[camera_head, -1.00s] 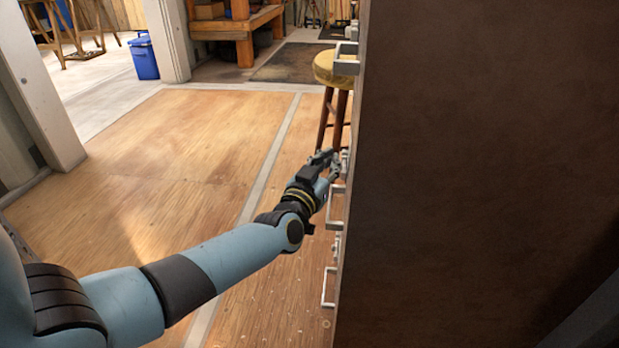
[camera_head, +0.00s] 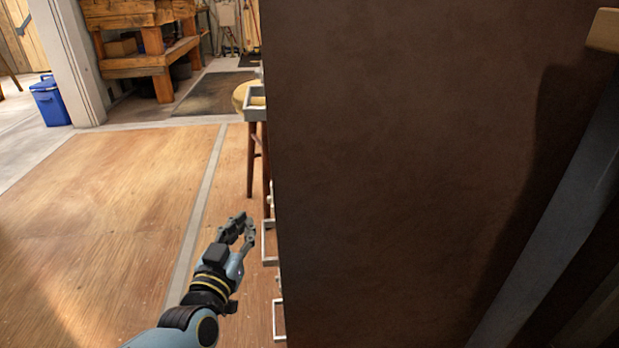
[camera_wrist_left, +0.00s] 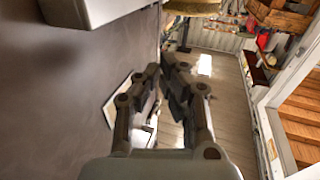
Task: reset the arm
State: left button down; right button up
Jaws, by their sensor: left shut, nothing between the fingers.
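My left gripper (camera_head: 241,224) is shut and empty. It is out in front of me over the wooden floor, just left of the handles on the cabinet's front face. Its two dark fingers also show in the left wrist view (camera_wrist_left: 168,75), with the tips close together. The arm behind it comes in from the bottom of the head view. My right gripper is not in view.
A large brown cabinet (camera_head: 400,170) fills the middle and right of the head view. Metal handles (camera_head: 270,248) stick out along its left edge, close to my gripper. A stool (camera_head: 252,160) stands beyond. The wooden floor (camera_head: 110,210) on the left is clear.

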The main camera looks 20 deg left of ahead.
pick_arm(q)
jog(key=s+d+f+m+g+h, duration=0.2)
jog(key=s+d+f+g, duration=0.15)
jog(key=s+f, duration=0.4)
jog(key=s+d+f+m+g+h, duration=0.25)
jog(key=s+f+g, duration=0.2)
jog(key=s, duration=0.65)
jog(key=s+a+f+g+p, duration=0.1)
jog(key=s+f+g+p, duration=0.1)
jog(key=s+p, duration=0.4)
jog(key=s+a+f+n+g+y+p, duration=0.1)
jog(key=s+g+p, duration=0.3)
jog(key=s, duration=1.1)
jog(key=s+a+f+g+p, duration=0.2)
jog(key=s+f+g+p, duration=0.1)
jog(key=s+p, duration=0.4)
jog(key=s, duration=0.3)
jog(key=shift+s+p, duration=0.2)
jog(key=shift+p, duration=0.15)
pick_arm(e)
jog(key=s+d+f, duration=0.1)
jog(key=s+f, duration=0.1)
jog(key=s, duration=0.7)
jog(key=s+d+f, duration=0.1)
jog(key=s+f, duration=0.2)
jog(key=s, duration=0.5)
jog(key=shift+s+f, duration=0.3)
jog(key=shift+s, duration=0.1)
